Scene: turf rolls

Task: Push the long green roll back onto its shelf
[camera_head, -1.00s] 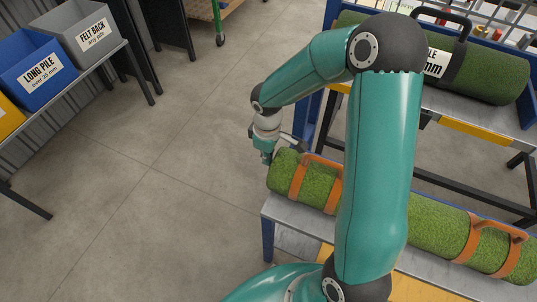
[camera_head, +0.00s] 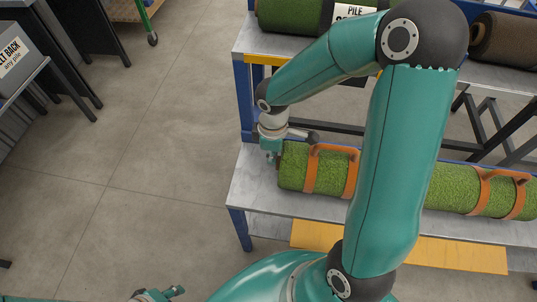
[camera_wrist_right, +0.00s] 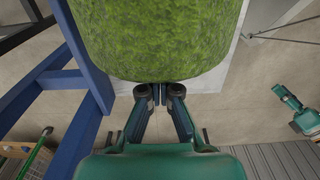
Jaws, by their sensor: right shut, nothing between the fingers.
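The long green roll (camera_head: 330,168), with orange straps and handles, lies lengthwise on the lower grey shelf (camera_head: 262,190). My right arm hides its middle. A strip of bare shelf shows left of its left end. My right gripper (camera_head: 272,156) is shut and empty at that end. In the right wrist view, the shut fingertips (camera_wrist_right: 162,93) are at the edge of the roll's end (camera_wrist_right: 165,45); I cannot tell whether they touch. My left gripper (camera_head: 160,294) is partly in view at the bottom left, away from the roll; its opening is unclear.
A darker green roll (camera_head: 290,14) with a label and a brown roll (camera_head: 505,40) lie on the upper shelf. A blue post (camera_head: 243,100) stands behind the lower shelf's left end. A grey bin (camera_head: 12,55) stands at the far left. The floor between is clear.

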